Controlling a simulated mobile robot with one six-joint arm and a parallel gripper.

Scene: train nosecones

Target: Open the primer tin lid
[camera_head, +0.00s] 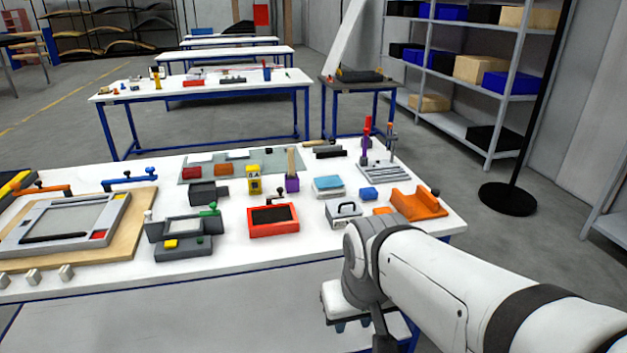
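A red rectangular box (273,220) with a dark top and a small black knob stands near the middle of the white table. A small light-grey case (343,213) with a dark handle stands to its right. A yellow container (254,180) with dark markings stands behind the red box. No label readable here tells me which is the primer tin. My gripper (362,326) is low in front of the table's near edge, apart from these things. My wrist and the small view hide its fingers, so their opening is unclear.
A grey fixture with a green knob (180,238) stands left. A large frame on a wooden board (140,222) fills the far left. The front strip right of centre is bare.

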